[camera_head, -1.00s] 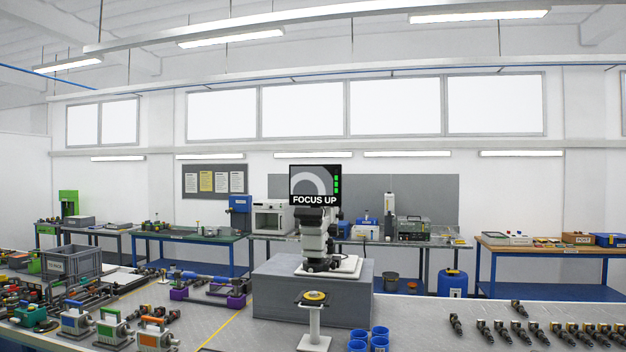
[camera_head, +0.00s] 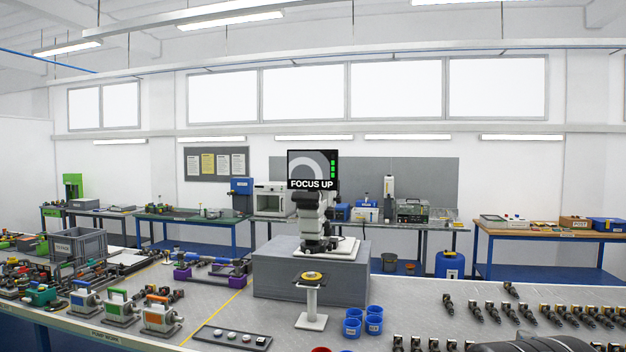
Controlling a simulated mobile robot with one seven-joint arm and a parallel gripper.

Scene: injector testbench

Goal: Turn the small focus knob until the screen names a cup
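The microscope (camera_head: 312,222) stands upright on a white base plate on top of a grey block (camera_head: 290,275). Its screen (camera_head: 313,170) faces me and reads "FOCUS UP", with a pale grey arc on black and a column of green bars at its right. No cup name shows on it. The small focus knob is too small to pick out on the dark lower body of the microscope. My gripper is not in view.
A round-topped stand (camera_head: 311,290) is in front of the block, with several blue cups (camera_head: 353,325) to its right. A button strip (camera_head: 232,338) lies front left. Pumps (camera_head: 160,315) crowd the left; rows of injectors (camera_head: 520,314) fill the right.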

